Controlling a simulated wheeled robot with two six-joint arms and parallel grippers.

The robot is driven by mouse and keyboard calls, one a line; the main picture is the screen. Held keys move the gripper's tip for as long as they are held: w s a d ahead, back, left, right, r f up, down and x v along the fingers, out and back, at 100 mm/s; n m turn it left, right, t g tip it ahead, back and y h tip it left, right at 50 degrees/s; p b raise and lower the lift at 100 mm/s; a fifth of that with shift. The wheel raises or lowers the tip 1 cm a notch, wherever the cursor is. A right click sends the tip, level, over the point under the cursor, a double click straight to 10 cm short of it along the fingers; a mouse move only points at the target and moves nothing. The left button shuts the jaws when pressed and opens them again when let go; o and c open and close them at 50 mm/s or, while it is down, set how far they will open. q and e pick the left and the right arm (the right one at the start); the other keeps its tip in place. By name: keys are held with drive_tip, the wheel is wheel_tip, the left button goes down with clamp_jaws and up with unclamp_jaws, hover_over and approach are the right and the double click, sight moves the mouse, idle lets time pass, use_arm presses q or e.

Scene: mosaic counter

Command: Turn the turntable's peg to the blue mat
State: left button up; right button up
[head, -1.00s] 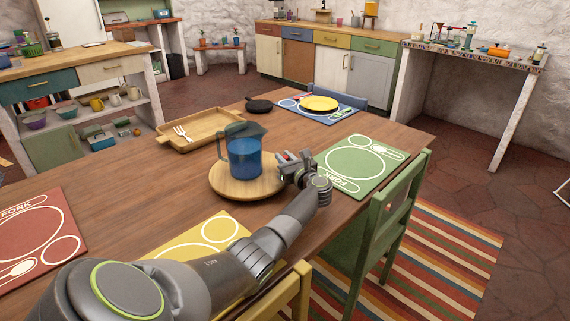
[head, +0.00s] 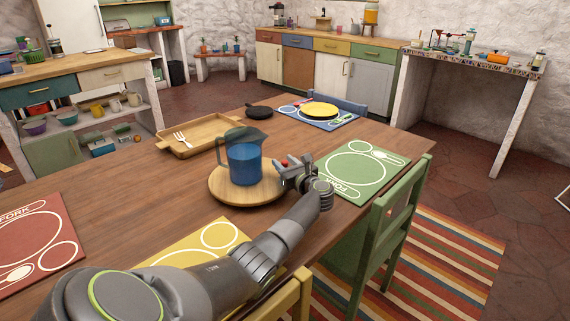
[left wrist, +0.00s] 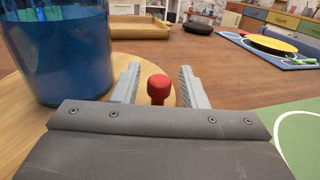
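The round wooden turntable (head: 222,191) sits mid-table, with a blue-filled glass pitcher (head: 244,165) standing on it. Its red peg (left wrist: 158,88) is near the right rim, on the side toward the green mat. My left gripper (head: 287,168) is at that rim, its fingers open on either side of the peg. In the left wrist view (left wrist: 158,85) a gap shows between the peg and each finger. The blue mat (head: 343,123) lies at the table's far end with a yellow plate on it. My right gripper is not in view.
A green mat (head: 345,184) lies just right of my left gripper, a yellow mat (head: 190,247) in front, and a red mat (head: 40,250) at left. A wooden tray (head: 213,145) with a fork and a black pan (head: 259,112) lie behind the turntable.

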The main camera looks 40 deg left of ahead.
use_arm(q)
wheel_tip(320, 180, up, 10)
drive_tip(key=shift+p, duration=0.5)
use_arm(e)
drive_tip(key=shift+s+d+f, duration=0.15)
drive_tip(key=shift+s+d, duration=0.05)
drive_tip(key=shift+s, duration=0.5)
